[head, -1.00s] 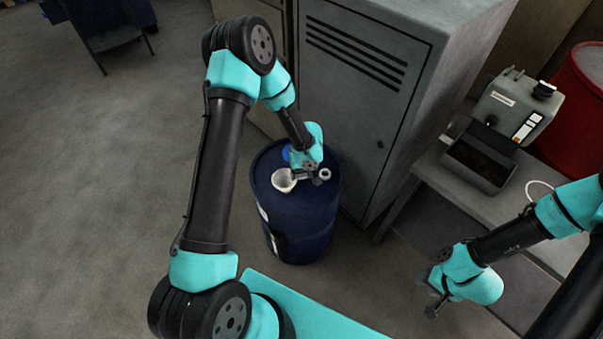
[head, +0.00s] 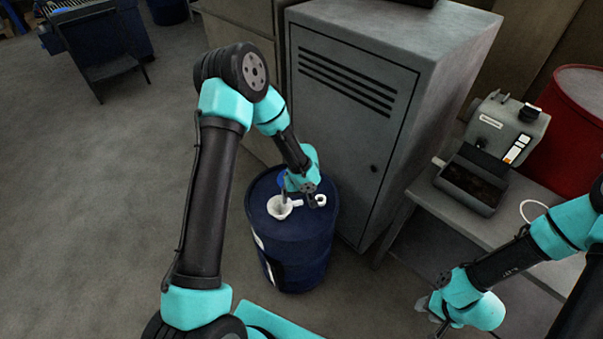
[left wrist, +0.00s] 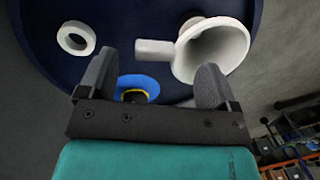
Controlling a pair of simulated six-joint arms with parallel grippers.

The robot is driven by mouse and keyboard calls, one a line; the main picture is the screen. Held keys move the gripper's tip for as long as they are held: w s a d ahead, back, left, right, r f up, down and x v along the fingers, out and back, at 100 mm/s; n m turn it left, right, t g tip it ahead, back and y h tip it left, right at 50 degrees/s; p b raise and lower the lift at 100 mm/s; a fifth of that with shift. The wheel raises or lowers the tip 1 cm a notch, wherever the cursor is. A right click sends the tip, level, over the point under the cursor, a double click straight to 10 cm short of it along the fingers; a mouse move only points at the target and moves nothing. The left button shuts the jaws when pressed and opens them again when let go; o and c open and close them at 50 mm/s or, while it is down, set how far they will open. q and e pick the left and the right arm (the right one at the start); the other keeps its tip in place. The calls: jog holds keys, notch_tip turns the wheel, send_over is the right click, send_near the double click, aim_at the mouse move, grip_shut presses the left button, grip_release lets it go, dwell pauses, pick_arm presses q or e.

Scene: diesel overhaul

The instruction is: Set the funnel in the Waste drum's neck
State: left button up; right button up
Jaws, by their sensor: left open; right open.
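The white funnel (head: 280,208) is on top of the dark blue drum (head: 292,255), mouth up in the head view, with a short tab on its side. It also shows in the left wrist view (left wrist: 212,50). I cannot tell whether its lower end sits in an opening. A white ring (left wrist: 76,38) is on the drum top beside it, apart from it. A blue disc with a yellow ring (left wrist: 138,86) shows between my fingers. My left gripper (left wrist: 155,78) is open and empty just off the funnel's tab. My right gripper (head: 436,308) is open and empty, away from the drum.
A grey cabinet (head: 345,130) stands close behind the drum. To the right is a bench (head: 425,195) with a grey machine and dark tray (head: 472,185). A red drum (head: 570,135) is at far right.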

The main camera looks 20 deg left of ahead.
pick_arm(q)
notch_tip(320, 180, up, 15)
jog(key=w+d, duration=0.1)
jog(key=shift+w+d+r, duration=0.15)
jog(key=shift+w+d, duration=0.1)
jog(key=shift+d, duration=0.05)
dwell(1.9)
